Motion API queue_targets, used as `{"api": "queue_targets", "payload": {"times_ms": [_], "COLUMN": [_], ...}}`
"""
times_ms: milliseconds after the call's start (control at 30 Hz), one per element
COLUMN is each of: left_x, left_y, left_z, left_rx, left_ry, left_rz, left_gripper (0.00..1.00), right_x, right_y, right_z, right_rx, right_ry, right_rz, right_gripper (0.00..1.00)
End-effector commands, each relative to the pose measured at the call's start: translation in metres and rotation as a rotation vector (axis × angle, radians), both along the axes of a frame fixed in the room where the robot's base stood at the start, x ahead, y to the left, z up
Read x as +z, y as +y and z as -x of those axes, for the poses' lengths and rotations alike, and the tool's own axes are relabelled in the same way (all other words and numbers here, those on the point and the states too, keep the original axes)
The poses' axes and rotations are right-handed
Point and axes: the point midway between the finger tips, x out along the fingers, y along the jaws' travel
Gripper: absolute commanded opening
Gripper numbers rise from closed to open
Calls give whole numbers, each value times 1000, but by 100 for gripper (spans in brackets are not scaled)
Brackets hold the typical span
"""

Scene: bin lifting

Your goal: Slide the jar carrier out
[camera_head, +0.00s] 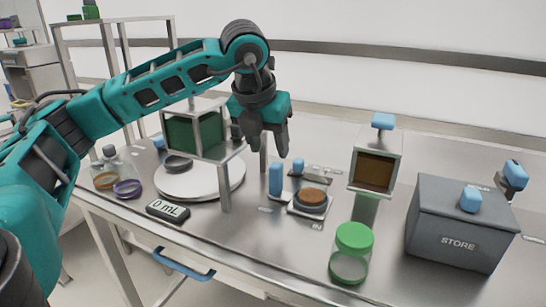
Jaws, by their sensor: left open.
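A low metal plate (303,212) in the middle of the table bears a round dark piece with a brown top (312,196). An upright blue handle (276,178) stands at its left. This looks like the jar carrier, but I cannot be sure. A clear jar with a green lid (352,250) stands apart, nearer the front edge. My left gripper (268,147) is open and empty, fingers pointing down, above and behind the blue handle and apart from it. My right gripper is not in view.
A grey STORE box (458,240) with a blue knob stands right. An open-fronted box (377,170) stands behind the jar. Left are a white round platform (205,187), a frame holding a green block (195,135), and a "0 mL" display (168,211). A blue drawer handle (183,265) is at the front.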

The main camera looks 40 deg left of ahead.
Motion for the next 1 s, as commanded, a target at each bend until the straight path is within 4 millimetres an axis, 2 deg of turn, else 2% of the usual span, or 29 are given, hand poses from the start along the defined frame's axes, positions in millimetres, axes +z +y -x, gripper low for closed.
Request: {"api": "queue_targets", "payload": {"times_ms": [33, 100, 300, 1000], "left_x": [12, 23, 40, 42], "left_y": [-1, -2, -4, -4], "left_z": [3, 8, 15, 17], "left_rx": [0, 0, 1, 0], "left_ry": [-4, -3, -1, 0], "left_rz": [0, 0, 0, -1], "left_gripper": [51, 51, 51, 51], "right_x": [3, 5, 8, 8], "right_y": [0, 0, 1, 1], "right_z": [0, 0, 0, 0], "right_rx": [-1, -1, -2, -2], "right_ry": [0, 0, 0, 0], "right_rz": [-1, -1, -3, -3], "right_gripper": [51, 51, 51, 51]}}
